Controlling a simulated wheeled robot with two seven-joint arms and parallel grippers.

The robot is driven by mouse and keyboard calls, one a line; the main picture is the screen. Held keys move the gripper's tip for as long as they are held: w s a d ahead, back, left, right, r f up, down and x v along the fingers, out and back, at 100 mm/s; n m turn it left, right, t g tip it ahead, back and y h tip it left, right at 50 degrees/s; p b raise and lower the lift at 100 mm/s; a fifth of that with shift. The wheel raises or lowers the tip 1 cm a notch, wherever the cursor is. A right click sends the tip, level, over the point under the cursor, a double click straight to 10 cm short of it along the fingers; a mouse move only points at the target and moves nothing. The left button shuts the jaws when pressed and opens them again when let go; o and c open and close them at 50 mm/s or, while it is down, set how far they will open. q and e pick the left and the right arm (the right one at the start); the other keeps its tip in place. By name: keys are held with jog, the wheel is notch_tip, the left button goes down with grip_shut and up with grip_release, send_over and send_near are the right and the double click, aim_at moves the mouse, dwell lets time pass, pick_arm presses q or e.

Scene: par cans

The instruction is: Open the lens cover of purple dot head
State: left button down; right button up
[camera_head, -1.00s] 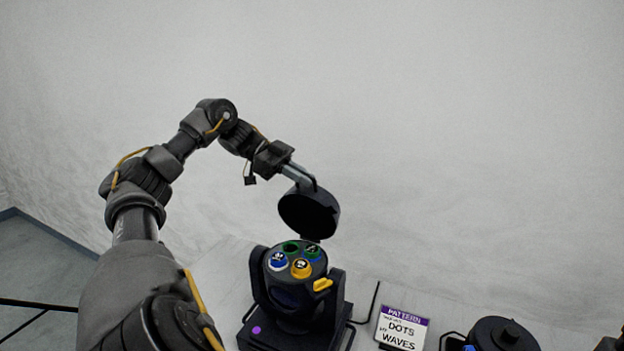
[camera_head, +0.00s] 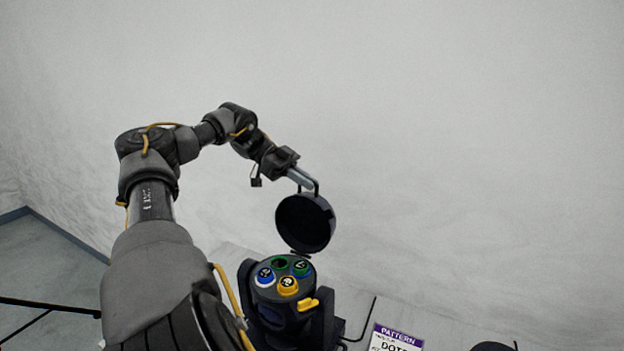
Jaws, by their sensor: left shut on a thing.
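The purple dot head is a black moving-head lamp (camera_head: 318,318) at the bottom centre; its purple dot is outside the frame now. Its round black lens cover (camera_head: 305,223) stands raised above the head, hinged at the far side, with its dark inner face towards me. The open top shows blue, green and yellow round inserts (camera_head: 283,273) and a yellow tab (camera_head: 308,305) at the front right. My left gripper (camera_head: 305,180) is shut on the lens cover at its upper edge. My right gripper is not in view.
A white sign with a purple band (camera_head: 397,336), reading PATTERN, stands to the right of the head, cut by the bottom edge. A dark round top (camera_head: 493,346) shows at the bottom right. The pale wall behind is bare.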

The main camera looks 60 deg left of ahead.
pick_arm(q)
jog(key=shift+f, duration=0.4)
jog(key=c, duration=1.7)
grip_release()
jog(key=shift+w, duration=0.1)
jog(key=shift+o, duration=0.9)
jog(key=shift+w+a, duration=0.1)
jog(key=shift+a, duration=0.1)
jog(key=shift+r, duration=0.15)
jog(key=shift+s+a, duration=0.1)
jog(key=shift+s, duration=0.1)
jog(key=b+v, duration=0.1)
jog(key=v, duration=0.9)
jog(key=shift+a+b, duration=0.3)
jog(key=shift+b, duration=0.1)
jog(key=shift+w+d, duration=0.1)
